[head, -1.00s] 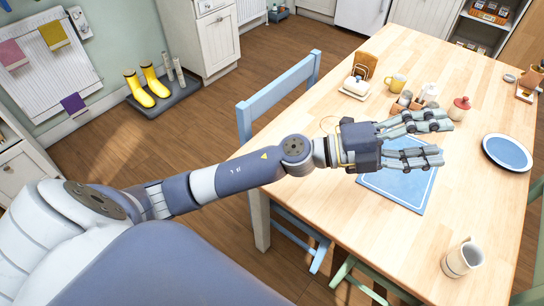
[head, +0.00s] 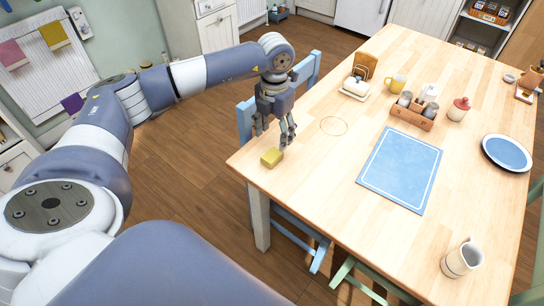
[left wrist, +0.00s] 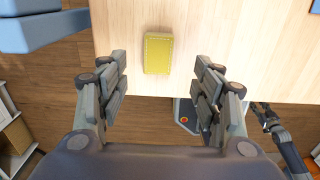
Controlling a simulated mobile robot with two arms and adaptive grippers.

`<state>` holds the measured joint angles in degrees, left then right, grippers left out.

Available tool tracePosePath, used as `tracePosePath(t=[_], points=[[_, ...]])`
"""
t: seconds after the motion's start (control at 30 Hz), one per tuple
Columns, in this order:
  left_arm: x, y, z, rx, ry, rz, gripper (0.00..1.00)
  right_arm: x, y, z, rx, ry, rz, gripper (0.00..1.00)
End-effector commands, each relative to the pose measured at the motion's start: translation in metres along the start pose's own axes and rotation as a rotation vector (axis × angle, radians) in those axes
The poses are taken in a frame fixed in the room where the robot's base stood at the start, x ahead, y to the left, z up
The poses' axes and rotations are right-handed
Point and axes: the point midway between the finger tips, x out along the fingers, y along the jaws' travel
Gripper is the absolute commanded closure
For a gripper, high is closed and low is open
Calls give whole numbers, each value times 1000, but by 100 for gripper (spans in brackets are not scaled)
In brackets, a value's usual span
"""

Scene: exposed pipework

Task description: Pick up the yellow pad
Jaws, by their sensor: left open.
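The yellow pad (head: 271,158) is a small thick block lying flat on the wooden table (head: 310,170), near its near left corner. In the left wrist view the pad (left wrist: 158,53) lies ahead of the fingertips, roughly midway between them. My left gripper (head: 274,138) points down just behind the pad, open and empty, fingers spread to either side in the left wrist view (left wrist: 162,70). I see no contact with the pad. A dark jointed part at the right of the left wrist view, probably my right gripper (left wrist: 264,116), is too small to read.
A blue chair (head: 312,66) stands against the table's left side, behind my left gripper. A blue placemat (head: 400,168) lies to the right of the pad, with bare wood between. A condiment caddy (head: 412,115), a plate (head: 507,153) and a jug (head: 462,259) stand farther right.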

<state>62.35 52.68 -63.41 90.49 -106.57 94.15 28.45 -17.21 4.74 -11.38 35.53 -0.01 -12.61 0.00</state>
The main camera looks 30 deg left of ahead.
Motion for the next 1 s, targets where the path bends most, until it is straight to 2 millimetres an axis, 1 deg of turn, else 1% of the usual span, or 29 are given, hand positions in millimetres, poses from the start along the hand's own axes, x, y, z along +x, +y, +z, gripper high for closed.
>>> tracePosePath(t=[0.03,0.1,0.37,0.5,0.6,0.73,0.93,0.97,1.0], points=[[9,-1,-1,1,4,-2,40,-2,0,0,0,0,0,60],[19,-1,-1,1,3,-2,40,-3,0,0,0,0,0,60],[40,0,-3,2,3,-4,40,-8,-3,-1,1,1,-4,60],[61,3,-6,3,3,-4,40,-15,-4,-2,2,1,-5,60],[75,2,-5,3,2,-5,40,-15,-5,-2,1,1,-6,60],[82,3,-5,3,-1,-5,40,-16,-5,-2,1,1,-6,60],[83,2,-4,4,-1,-5,40,-15,-5,-2,1,1,-6,60],[83,3,-4,4,-1,-5,47,-15,-5,-2,1,1,-6,60],[83,2,-4,4,-1,-5,56,-15,-5,-2,0,1,-6,60]])
